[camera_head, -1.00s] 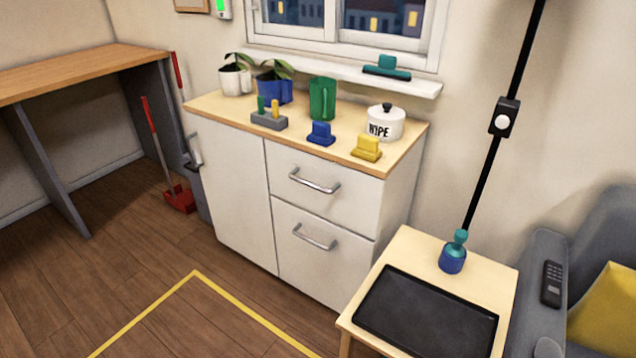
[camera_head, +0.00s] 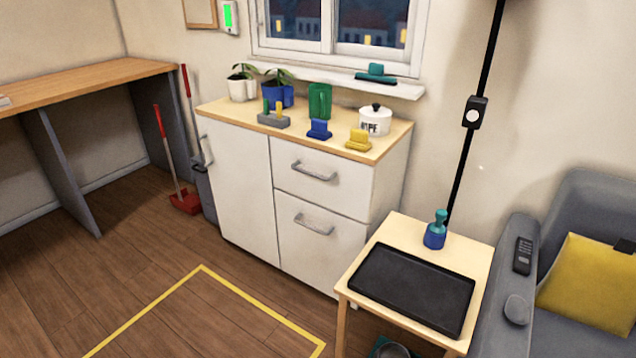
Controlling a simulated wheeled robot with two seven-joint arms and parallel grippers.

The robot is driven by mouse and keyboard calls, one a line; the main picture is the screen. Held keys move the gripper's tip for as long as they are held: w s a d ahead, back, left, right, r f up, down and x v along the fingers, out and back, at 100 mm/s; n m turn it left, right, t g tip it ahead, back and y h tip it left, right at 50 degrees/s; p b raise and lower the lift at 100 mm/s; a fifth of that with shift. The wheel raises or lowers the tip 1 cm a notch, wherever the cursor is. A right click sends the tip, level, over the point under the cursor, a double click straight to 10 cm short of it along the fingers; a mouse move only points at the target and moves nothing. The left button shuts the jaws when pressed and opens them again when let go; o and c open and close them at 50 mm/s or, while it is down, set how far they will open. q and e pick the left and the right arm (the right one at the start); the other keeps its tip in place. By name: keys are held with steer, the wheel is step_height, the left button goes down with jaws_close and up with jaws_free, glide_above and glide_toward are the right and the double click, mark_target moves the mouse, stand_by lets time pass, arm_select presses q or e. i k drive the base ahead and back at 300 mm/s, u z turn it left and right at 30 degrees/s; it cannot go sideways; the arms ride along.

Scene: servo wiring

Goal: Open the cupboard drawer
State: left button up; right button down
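The white cupboard (camera_head: 237,190) stands against the back wall under the window, with a wooden top. On its right side are two drawers, an upper drawer (camera_head: 345,187) and a lower drawer (camera_head: 337,255). Each has a metal bar handle: the upper handle (camera_head: 314,172) and the lower handle (camera_head: 314,225). Both drawers look shut. A tall door with a handle (camera_head: 207,150) at its left edge fills the left side of the cupboard. Neither of my grippers shows in the view.
A small side table (camera_head: 385,230) with a black tray (camera_head: 412,287) and a blue-teal bottle (camera_head: 435,230) stands right of the cupboard. A grey armchair (camera_head: 585,208) is further right. Yellow tape (camera_head: 150,307) marks the open wooden floor in front. A desk (camera_head: 90,80) stands left.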

mark_target(341, 184)
steer(key=u, duration=0.65)
steer(key=i, duration=0.95)
steer(key=u, duration=0.3)
